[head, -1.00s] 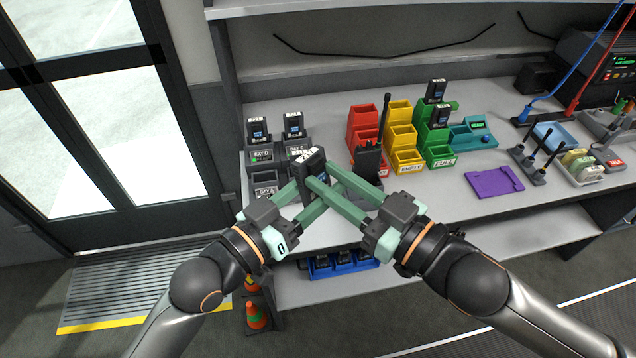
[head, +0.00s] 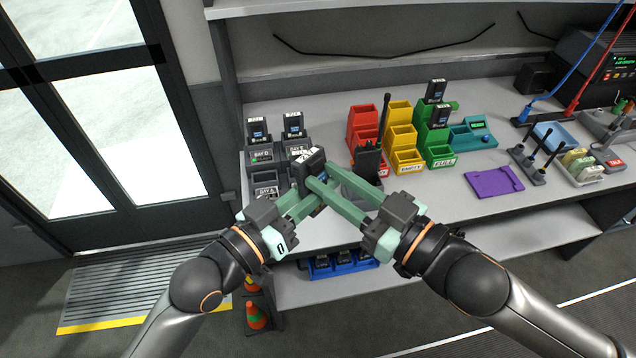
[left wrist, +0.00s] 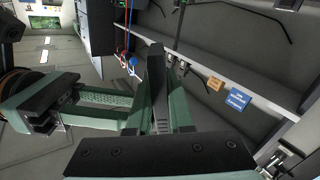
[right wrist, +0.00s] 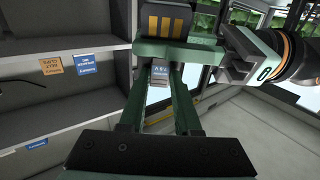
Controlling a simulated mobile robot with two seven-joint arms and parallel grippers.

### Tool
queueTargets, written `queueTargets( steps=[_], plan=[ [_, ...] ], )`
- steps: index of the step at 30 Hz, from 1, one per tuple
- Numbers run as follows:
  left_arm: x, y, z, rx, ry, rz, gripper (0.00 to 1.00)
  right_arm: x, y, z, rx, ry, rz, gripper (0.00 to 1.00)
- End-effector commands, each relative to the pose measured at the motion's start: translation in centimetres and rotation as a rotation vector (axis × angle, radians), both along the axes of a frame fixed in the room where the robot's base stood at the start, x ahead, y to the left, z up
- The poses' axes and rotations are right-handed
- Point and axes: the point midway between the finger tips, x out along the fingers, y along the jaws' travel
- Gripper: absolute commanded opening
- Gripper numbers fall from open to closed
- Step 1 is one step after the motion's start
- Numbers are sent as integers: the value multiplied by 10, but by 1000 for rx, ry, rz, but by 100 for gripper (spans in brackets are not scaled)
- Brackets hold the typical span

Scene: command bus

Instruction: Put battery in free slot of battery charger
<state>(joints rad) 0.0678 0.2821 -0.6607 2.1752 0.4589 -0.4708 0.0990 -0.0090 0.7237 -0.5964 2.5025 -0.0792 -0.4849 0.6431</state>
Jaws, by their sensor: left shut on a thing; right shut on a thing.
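A dark battery (head: 309,162) with a pale label on top is held up in front of the charger. My left gripper (head: 318,196) and my right gripper (head: 318,182) meet at it, both shut on it. In the right wrist view its gold contacts (right wrist: 166,20) show at the top; in the left wrist view it is a dark slab (left wrist: 157,85) between the fingers. The battery charger (head: 262,158) stands at the table's left. Two batteries (head: 258,129) stand in its back bays, D among them. Bay A (head: 266,190) in front looks empty; the bay beside it is mostly hidden.
A black radio (head: 368,160) with an antenna stands right behind my right gripper. Red (head: 362,122), yellow (head: 401,135) and green bins (head: 438,152) stand further right. A purple mat (head: 494,182) lies on the table. A shelf (head: 350,5) runs above the back.

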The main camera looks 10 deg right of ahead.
Motion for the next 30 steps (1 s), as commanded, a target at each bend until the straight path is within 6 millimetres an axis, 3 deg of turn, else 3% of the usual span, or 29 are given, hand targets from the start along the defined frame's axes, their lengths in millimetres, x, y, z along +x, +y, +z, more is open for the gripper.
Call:
queueTargets(
  steps=[1,2,11,23,30],
  plan=[
    [-2,-1,0,-2,1,-4,0,0,0,0,1,-1,-1,0],
    [-2,-1,1,-4,0,-4,0,0,0,1,1,-1,-1,33],
    [-1,-1,1,-4,0,-3,0,1,0,0,-1,-1,-2,66],
    [-1,-1,1,-3,-1,-3,0,0,-2,-1,-16,-15,-3,66],
    [-1,-1,1,-3,-1,-2,0,-3,-18,-2,-249,-249,-17,66]
  ],
)
